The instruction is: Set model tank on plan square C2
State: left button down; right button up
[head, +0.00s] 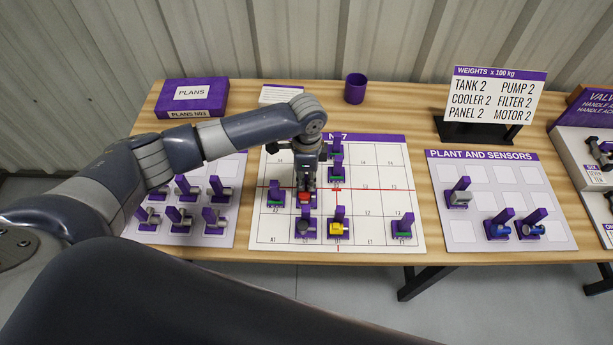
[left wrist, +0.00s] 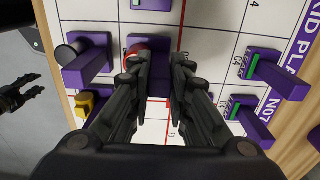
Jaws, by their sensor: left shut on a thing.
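My left gripper (head: 306,187) points down over the plan board (head: 384,232) and is shut on a purple upright of a model. The model tank (head: 304,197) appears to be this held piece, with a red rounded body on a purple base. In the left wrist view the red body (left wrist: 147,48) shows just beyond the fingertips (left wrist: 160,66). It is over the row 2 area, around column C; the fingers hide much of it, and I cannot tell whether its base touches the board. My right gripper (left wrist: 22,92) shows at the left wrist view's left edge, fingers apart and empty.
A grey-bodied model (head: 303,226) stands close in front of the held piece, with a yellow one (head: 339,227) to its right. Green-bodied models stand left (head: 275,196) and far right (head: 403,228). A purple model (head: 337,170) stands behind. The board's right middle is clear.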

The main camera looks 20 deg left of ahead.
pick_arm(q)
jog(key=shift+f, duration=0.35)
jog(key=c, duration=1.4)
grip_release()
jog(key=shift+r, duration=0.2)
jog(key=shift+r+p, duration=0.4)
jog(key=shift+p, duration=0.25)
jog(key=shift+r, duration=0.1)
notch_tip(320, 180, up, 5)
jog(key=p, duration=0.5)
jog(key=shift+p, duration=0.35)
jog(key=shift+r+p, duration=0.7)
jog(key=shift+r, duration=0.25)
